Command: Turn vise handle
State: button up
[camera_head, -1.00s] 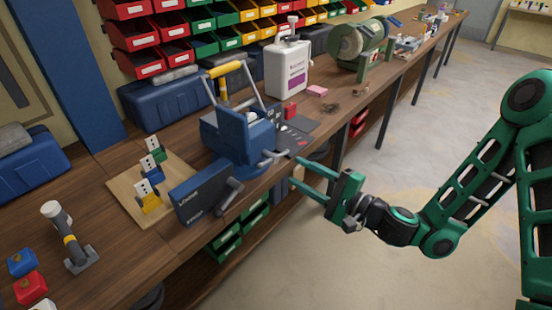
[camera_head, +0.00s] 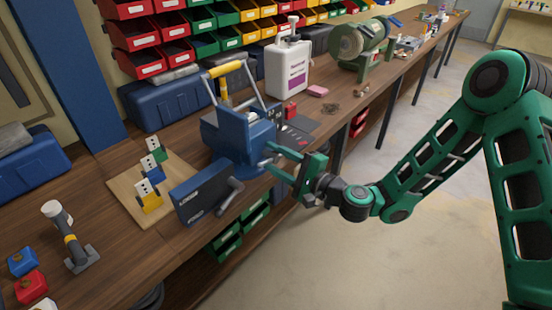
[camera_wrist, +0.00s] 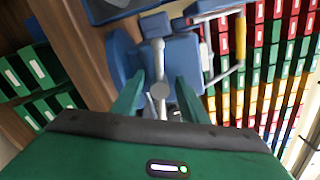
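The blue vise (camera_head: 242,138) stands at the front edge of the wooden bench in the head view. Its blue body also shows in the wrist view (camera_wrist: 186,58). The grey vise handle (camera_wrist: 158,62) ends in a round knob and lies between my two green fingers in the wrist view. My gripper (camera_head: 269,157) is open, with its fingertips close to the vise's front in the head view. It also shows in the wrist view (camera_wrist: 159,95), one finger on each side of the handle with gaps. In the head view the fingers largely hide the handle.
A dark blue box with a grey crank (camera_head: 203,192) stands left of the vise at the bench edge. A wooden board with coloured sockets (camera_head: 125,199) lies behind it. A white canister (camera_head: 288,70) stands behind right. The floor in front of the bench is clear.

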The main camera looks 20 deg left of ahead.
grip_shut()
jog(key=shift+n, duration=0.9)
grip_release()
jog(key=shift+d, duration=0.1)
jog(key=v, duration=1)
jog(key=shift+d, duration=0.3)
